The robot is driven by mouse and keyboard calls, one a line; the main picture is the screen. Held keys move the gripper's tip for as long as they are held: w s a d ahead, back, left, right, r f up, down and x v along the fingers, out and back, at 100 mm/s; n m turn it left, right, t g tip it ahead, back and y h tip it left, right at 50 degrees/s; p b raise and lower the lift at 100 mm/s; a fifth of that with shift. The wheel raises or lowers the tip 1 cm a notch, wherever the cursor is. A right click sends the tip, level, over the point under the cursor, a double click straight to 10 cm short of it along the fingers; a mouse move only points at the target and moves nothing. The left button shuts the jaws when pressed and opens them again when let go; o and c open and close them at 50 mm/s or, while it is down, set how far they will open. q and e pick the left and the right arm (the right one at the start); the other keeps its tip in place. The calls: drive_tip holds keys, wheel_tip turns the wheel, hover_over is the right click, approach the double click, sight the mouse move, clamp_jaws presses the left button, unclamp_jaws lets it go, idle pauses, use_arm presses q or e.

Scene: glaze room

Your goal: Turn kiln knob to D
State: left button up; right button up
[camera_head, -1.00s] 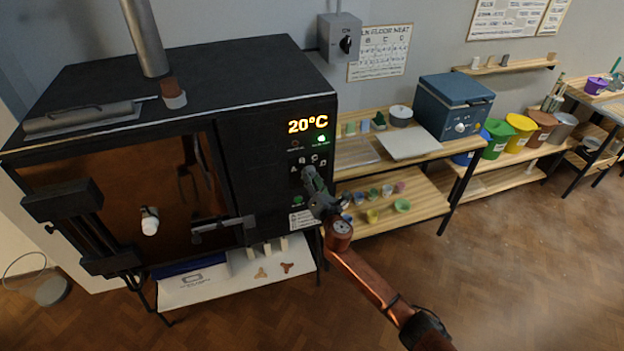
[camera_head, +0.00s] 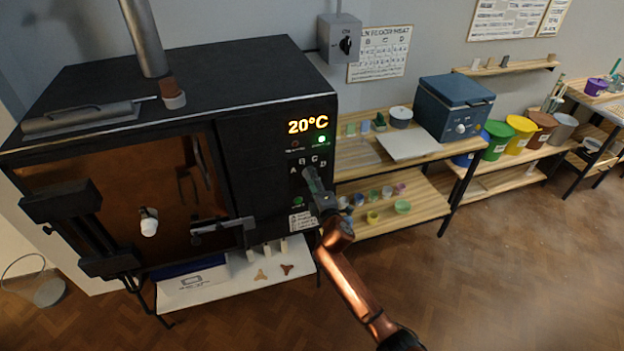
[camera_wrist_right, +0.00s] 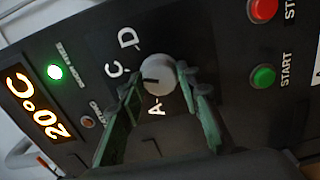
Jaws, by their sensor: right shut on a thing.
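The kiln (camera_head: 180,75) is a large black box on the left of the head view, with a display reading 20°C. Its round grey knob (camera_wrist_right: 158,75) is on the front panel; in the right wrist view, letters A, C and D show around it, and B is hidden there. A dark mark on the knob points left, roughly between A and C. My right gripper (camera_head: 312,183) is at the panel in the head view. In the wrist view its green fingers (camera_wrist_right: 160,90) are on either side of the knob, shut on it. My left gripper is not in view.
A green START button (camera_wrist_right: 263,76) and a red button (camera_wrist_right: 264,10) are close to the knob. A wooden shelf (camera_head: 430,205) with small cups stands right of the kiln. A wall switch box (camera_head: 339,40) hangs above. The floor in front is clear.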

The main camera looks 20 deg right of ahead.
drive_tip(key=shift+w+r+m+p, duration=0.15)
drive_tip(key=shift+m+p, duration=0.1)
drive_tip(key=shift+m, duration=1.15)
drive_tip(key=shift+s+r+m+p, duration=0.1)
drive_tip(key=shift+r+m+p, duration=0.15)
drive_tip(key=shift+m, duration=1.15)
drive_tip(key=shift+w+r+m+p, duration=0.1)
drive_tip(key=shift+m+p, duration=0.15)
drive_tip(key=shift+m, duration=1.15)
drive_tip(key=o, duration=1.2)
drive_tip(key=shift+w+f, duration=0.1)
drive_tip(key=shift+f, duration=0.2)
drive_tip(key=shift+c, duration=0.2)
